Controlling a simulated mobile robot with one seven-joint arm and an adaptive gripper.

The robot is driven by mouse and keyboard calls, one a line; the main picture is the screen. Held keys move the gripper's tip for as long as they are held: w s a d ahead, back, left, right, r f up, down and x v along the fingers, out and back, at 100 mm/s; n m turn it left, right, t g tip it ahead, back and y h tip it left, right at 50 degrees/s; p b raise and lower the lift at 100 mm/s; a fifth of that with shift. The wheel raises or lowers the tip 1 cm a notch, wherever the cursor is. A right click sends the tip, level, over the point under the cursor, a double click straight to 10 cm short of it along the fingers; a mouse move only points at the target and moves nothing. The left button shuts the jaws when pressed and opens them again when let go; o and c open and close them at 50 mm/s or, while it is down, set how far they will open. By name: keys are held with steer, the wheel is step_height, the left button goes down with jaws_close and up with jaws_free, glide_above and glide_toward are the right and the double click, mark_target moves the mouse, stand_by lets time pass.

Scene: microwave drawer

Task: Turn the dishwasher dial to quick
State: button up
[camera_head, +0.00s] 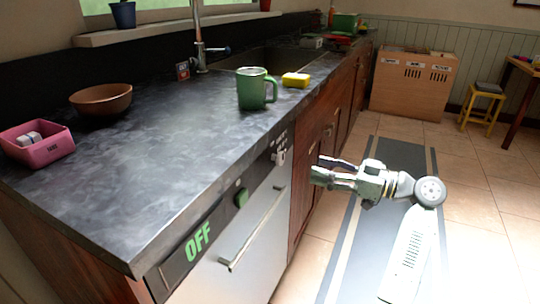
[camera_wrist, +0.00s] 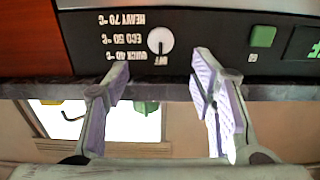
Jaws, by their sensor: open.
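The dishwasher (camera_head: 243,240) stands under the dark counter, and its panel shows a green OFF (camera_head: 198,241). The dial (camera_wrist: 160,41) is a round white knob with a dark pointer, seen upside down in the wrist view. The pointer is at the OFF label; QUICK 40, ECO 50 and HEAVY 70 labels (camera_wrist: 122,40) lie beside it. The dial also shows in the head view (camera_head: 279,157). My gripper (camera_head: 318,168) is open and empty in front of the panel, to the right of the dial in the head view. In the wrist view its fingers (camera_wrist: 160,66) are apart, with the dial beyond the gap.
A green square button (camera_wrist: 262,36) sits on the panel beside the dial. A bar handle (camera_head: 250,232) sticks out below. A green mug (camera_head: 252,90) and yellow sponge (camera_head: 296,79) stand on the counter near its edge. The floor mat (camera_head: 400,152) is clear.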

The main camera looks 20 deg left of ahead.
mark_target(283, 158)
steer(key=a+p, duration=0.2)
steer(key=a, duration=0.8)
steer(key=shift+w+a, duration=0.15)
steer(key=shift+a, duration=0.25)
steer(key=shift+r, duration=0.1)
steer(key=c, duration=1.1)
